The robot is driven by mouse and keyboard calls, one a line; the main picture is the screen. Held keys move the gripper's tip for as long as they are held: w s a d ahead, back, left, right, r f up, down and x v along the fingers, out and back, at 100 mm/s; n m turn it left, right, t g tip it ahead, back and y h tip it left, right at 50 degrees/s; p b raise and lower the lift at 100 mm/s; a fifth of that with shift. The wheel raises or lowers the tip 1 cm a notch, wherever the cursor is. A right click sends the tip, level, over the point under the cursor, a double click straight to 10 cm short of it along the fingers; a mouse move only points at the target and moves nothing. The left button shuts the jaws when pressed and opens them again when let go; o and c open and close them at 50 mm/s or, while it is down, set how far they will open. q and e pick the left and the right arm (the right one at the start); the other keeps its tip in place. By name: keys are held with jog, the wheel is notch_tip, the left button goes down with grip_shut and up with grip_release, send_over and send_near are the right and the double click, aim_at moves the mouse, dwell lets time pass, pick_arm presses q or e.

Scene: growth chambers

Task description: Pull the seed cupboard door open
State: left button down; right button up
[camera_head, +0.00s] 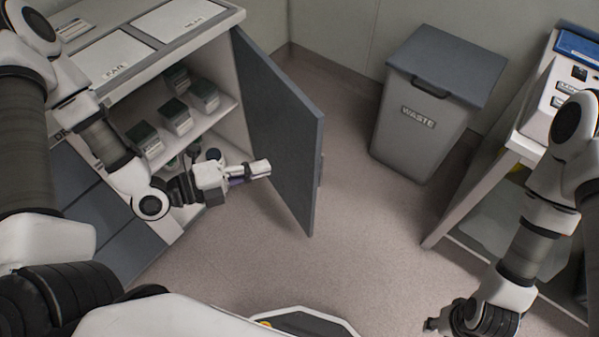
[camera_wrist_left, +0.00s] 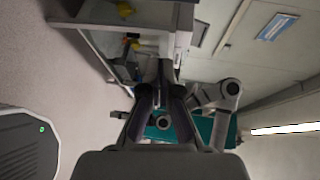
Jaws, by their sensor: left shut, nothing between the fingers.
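The seed cupboard door (camera_head: 283,135) is a dark grey panel hinged at the cupboard's right side. It stands swung wide open, with a handle (camera_head: 320,170) on its far face near the free edge. The open cupboard (camera_head: 222,108) shows shelves with several small grey-green boxes (camera_head: 176,117). My left gripper (camera_head: 265,168) is shut and empty, beside the inner face of the door; I cannot tell if it touches. It also shows in the left wrist view (camera_wrist_left: 165,72). My right gripper (camera_head: 432,325) is at the bottom right, small and partly hidden, its fingers unclear.
A grey waste bin (camera_head: 415,130) with a dark lid stands beyond the door. A white bench (camera_head: 480,190) with a blue-topped box (camera_head: 577,47) stands at the right. The floor (camera_head: 370,230) between the door and the bench is clear.

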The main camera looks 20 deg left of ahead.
pick_arm(q)
jog(key=w+a+f+n+t+b, duration=0.1)
jog(key=w+a+f+t+b, duration=0.1)
jog(key=a+f+t+b, duration=0.25)
jog(key=g+b, duration=0.2)
jog(key=b, duration=0.2)
send_near(310, 139)
jog(key=shift+n+t+y, duration=0.25)
jog(key=shift+n+y, duration=0.05)
jog(key=shift+y, duration=0.1)
jog(key=b+x, duration=0.1)
jog(key=x, duration=0.6)
jog(key=shift+s+d, duration=0.1)
jog(key=shift+d, duration=0.15)
jog(key=shift+r, duration=0.1)
pick_arm(e)
notch_tip(310, 139, down, 14)
jog(key=shift+d+r, duration=0.1)
